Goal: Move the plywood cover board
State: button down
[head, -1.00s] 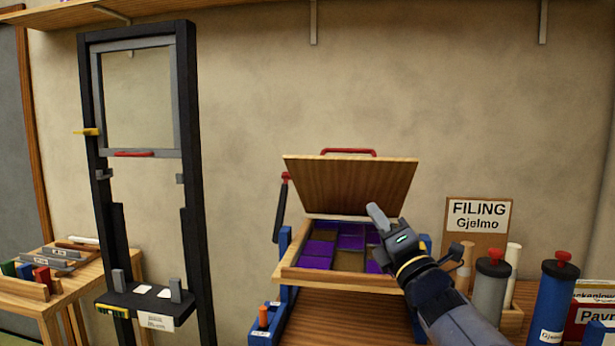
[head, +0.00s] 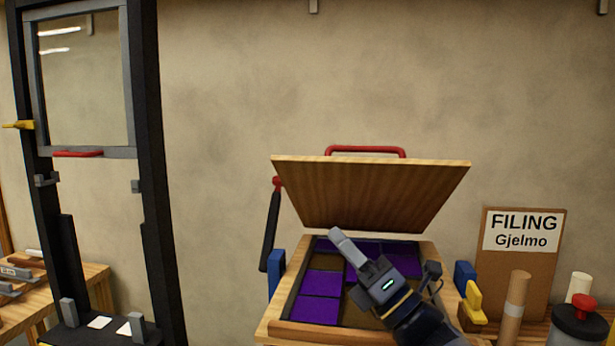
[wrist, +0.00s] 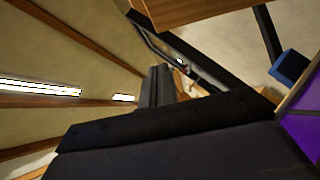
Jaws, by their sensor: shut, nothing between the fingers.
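The plywood cover board (head: 370,190) stands raised and tilted over the back of the wooden frame, with a red handle (head: 366,151) along its top edge. Part of what looks like the board (wrist: 195,8) crosses the top of the wrist view. Below it, the wooden frame (head: 275,318) holds a panel with purple panes (head: 322,283) and brown ones. My gripper (head: 337,237) is shut and empty. In the head view it appears in front of the panel, its tip just below the board's lower edge. I cannot tell whether it touches the board. It hides part of the panel.
A black upright rack with a glazed grey frame (head: 85,80) stands at the left. A dark lever with a red knob (head: 271,225) is left of the board. A FILING sign (head: 522,232), a rolled tube (head: 515,300) and a dark canister (head: 578,325) crowd the right.

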aim_at(292, 163)
jog(key=shift+w+d+r+p+x, duration=0.25)
jog(key=shift+p+x, duration=0.8)
jog(key=shift+x, duration=1.1)
jog(key=shift+w+d+r+p+x, duration=0.1)
jog(key=shift+d+r+p+x, duration=0.3)
jog(key=shift+p+x, duration=1.25)
jog(key=shift+w+d+r+p+x, duration=0.1)
jog(key=shift+d+p+x, duration=0.4)
jog(key=shift+x, duration=2.2)
jog(key=shift+a+f, duration=0.1)
jog(key=w+r+p, duration=0.1)
jog(key=r, duration=0.1)
jog(key=w+r+m+h+p, duration=0.1)
jog(key=r+p, duration=0.1)
jog(key=w+r+m+p, duration=0.1)
jog(key=w+r, duration=0.1)
jog(key=shift+d+t+h, duration=0.3)
jog(key=shift+d+h, duration=0.1)
jog(key=w+d+r+p, duration=0.1)
jog(key=w+r+p, duration=0.3)
jog(key=w+r, duration=0.2)
jog(key=shift+w+d+r, duration=0.25)
jog(key=shift+w+d, duration=0.05)
jog(key=shift+w, duration=0.75)
jog(key=shift+f, duration=0.15)
